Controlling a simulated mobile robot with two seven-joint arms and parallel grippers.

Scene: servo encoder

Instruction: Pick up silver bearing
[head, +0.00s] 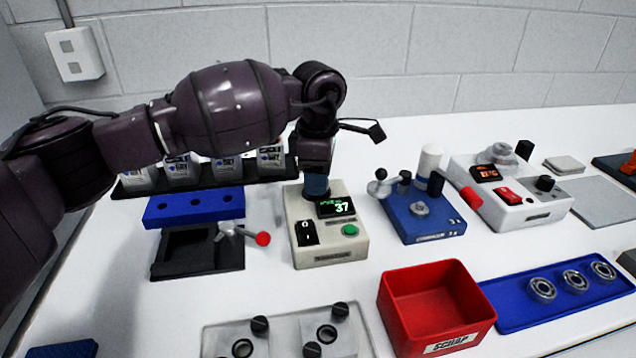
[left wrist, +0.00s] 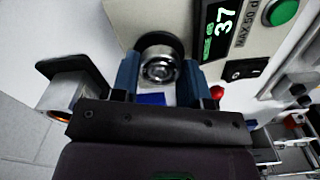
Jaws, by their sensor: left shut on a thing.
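A silver bearing (left wrist: 160,70) shows in the left wrist view between the two blue fingers of my left gripper (left wrist: 159,82). The fingers are shut on its sides. A dark round seat lies directly behind the bearing, on the beige tester (left wrist: 228,45) with a green display reading 37. In the head view my left gripper (head: 316,186) points down at the back left of the beige tester (head: 330,245). The bearing is hidden by the gripper there, and I cannot tell whether it touches the seat. My right gripper is not in view.
A blue tray (head: 510,322) with three bearings (head: 542,290) lies at right, beside a red SCRAP bin (head: 437,302). A blue machine (head: 432,226) and a white machine (head: 525,205) stand to the right. A black fixture (head: 170,268) with a red-knobbed lever stands left of the tester.

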